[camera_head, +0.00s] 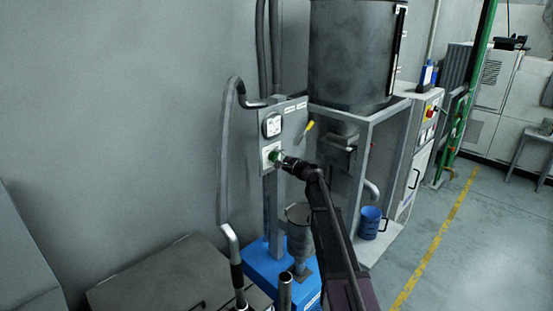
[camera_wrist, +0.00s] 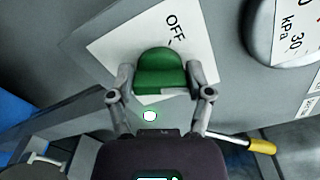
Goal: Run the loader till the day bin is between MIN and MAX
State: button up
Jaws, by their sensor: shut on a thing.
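A green knob (camera_head: 273,156) sits on a white label on the grey control panel (camera_head: 297,118). In the wrist view the green knob (camera_wrist: 160,68) is between the two fingers of my gripper (camera_wrist: 161,82), which is shut on it. The word OFF shows on the label (camera_wrist: 198,45) beside it. My gripper (camera_head: 280,159) reaches the panel from the lower right in the head view. A large grey cylindrical bin (camera_head: 350,55), likely the day bin, stands behind, with a narrow upright strip (camera_head: 399,50) on its right side. No MIN or MAX marks or fill level are readable.
A gauge (camera_head: 272,125) marked kPa is above the knob. A yellow-tipped lever (camera_head: 309,126) is on the panel's right. A grey hose (camera_head: 226,150) hangs left; a blue bucket (camera_head: 369,222) stands right. Floor beyond the yellow line is open.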

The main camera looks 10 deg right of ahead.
jog(key=n, duration=0.7)
jog(key=shift+w+f, duration=0.1)
jog(key=shift+w, duration=0.05)
jog(key=n, duration=0.6)
jog(key=shift+d+f+n, duration=0.1)
jog(key=shift+f+n, duration=0.05)
jog(key=shift+n, duration=0.25)
jog(key=o, duration=1.1)
jog(key=shift+o, duration=0.2)
jog(key=shift+b, duration=0.3)
jog(key=v, duration=1.2)
